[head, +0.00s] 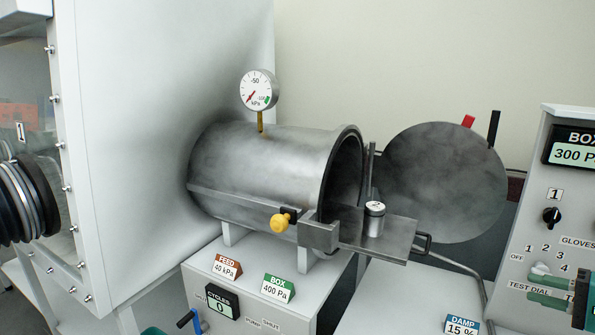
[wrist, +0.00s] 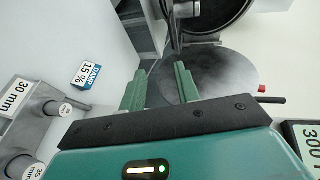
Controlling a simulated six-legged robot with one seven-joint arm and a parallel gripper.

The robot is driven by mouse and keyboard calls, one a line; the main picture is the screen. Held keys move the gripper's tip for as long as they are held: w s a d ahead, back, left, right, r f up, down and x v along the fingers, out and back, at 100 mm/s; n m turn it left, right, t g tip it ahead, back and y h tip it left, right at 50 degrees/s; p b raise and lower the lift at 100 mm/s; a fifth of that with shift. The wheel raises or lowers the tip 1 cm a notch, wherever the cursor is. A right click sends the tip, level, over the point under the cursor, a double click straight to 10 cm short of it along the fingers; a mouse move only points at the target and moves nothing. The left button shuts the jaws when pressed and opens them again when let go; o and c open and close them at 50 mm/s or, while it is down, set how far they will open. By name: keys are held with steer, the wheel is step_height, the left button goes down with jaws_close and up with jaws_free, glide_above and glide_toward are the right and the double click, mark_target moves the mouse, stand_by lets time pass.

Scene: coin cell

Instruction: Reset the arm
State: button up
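My gripper (head: 536,290) shows at the right edge of the head view, in front of the control panel, with its green fingers pointing left. In the wrist view my gripper (wrist: 157,87) has its two green fingers spread apart, with nothing between them. The rest of my arm is mostly outside the head view.
A metal chamber (head: 260,165) stands open, its round door (head: 445,185) swung right. A canister (head: 375,220) stands on the tray (head: 400,236) outside its mouth. The control panel (head: 515,235) is close to my gripper. A 30 mm block (wrist: 38,118) holds cylinders at left in the wrist view.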

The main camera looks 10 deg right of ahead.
steer(key=w+a+r+n+g+h, duration=0.15)
steer(key=a+n+g, duration=0.45)
steer(key=a, duration=2)
steer(key=s+a+f+n+g+h, duration=0.1)
steer(key=s+a+f+n+h, duration=0.1)
steer(key=s+a+n+h, duration=0.2)
steer(key=s+a+h, duration=0.3)
steer(key=s+a, duration=0.5)
steer(key=a, duration=0.2)
steer(key=shift+s+f, duration=0.25)
steer(key=shift+s, duration=0.05)
